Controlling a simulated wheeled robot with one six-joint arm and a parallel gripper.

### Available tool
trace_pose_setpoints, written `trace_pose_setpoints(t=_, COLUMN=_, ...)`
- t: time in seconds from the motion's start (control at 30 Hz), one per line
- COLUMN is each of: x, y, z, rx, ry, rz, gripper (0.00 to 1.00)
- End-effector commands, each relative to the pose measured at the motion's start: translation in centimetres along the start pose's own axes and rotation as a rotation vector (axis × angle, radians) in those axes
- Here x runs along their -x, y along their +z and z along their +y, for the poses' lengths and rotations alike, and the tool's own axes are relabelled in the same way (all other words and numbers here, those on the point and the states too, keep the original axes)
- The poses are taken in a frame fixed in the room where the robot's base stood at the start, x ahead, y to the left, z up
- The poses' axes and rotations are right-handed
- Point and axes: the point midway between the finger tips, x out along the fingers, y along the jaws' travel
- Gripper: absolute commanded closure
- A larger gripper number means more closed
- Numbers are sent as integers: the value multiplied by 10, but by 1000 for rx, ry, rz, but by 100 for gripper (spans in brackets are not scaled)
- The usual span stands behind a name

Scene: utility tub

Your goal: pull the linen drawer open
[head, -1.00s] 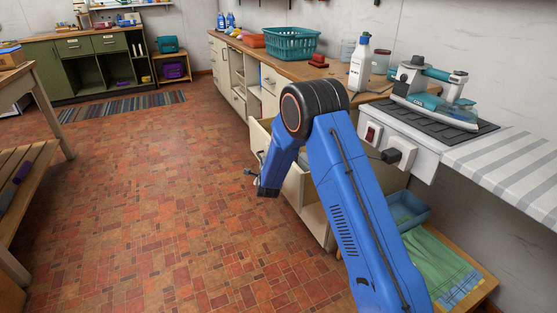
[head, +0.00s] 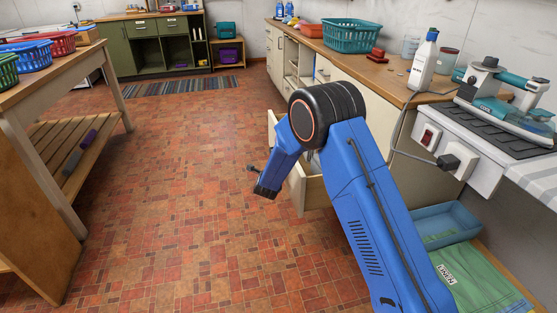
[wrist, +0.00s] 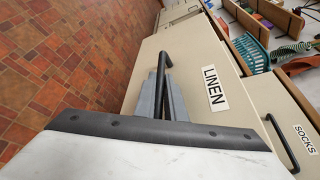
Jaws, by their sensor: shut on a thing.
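The linen drawer (wrist: 190,70) has a cream front with a LINEN label (wrist: 215,88) and a black bar handle (wrist: 166,62), all close up in the wrist view. My gripper (wrist: 160,88) is shut on this handle. In the head view the drawer (head: 299,190) stands out from the cabinet under the worktop. My blue arm covers part of it, and the grip on the handle is hidden there. How far the drawer is out is hard to judge.
A SOCKS drawer (wrist: 300,130) is beside the linen drawer. A slatted wooden table (head: 60,75) stands at left. The tiled floor between is clear.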

Motion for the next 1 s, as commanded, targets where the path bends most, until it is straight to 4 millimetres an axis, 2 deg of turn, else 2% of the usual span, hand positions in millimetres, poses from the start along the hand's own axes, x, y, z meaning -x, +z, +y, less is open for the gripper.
trace_pose_setpoints(t=0.33, x=0, y=0, z=1, rx=1, ry=1, rz=0, gripper=100)
trace_pose_setpoints(t=0.37, x=0, y=0, z=1, rx=1, ry=1, rz=0, gripper=83)
trace_pose_setpoints(t=0.73, x=3, y=0, z=0, rx=0, ry=1, rz=0, gripper=82)
trace_pose_setpoints(t=0.87, x=15, y=1, z=0, rx=1, ry=2, rz=0, gripper=82)
trace_pose_setpoints(t=1.0, x=40, y=2, z=0, rx=2, ry=1, rz=-2, gripper=82)
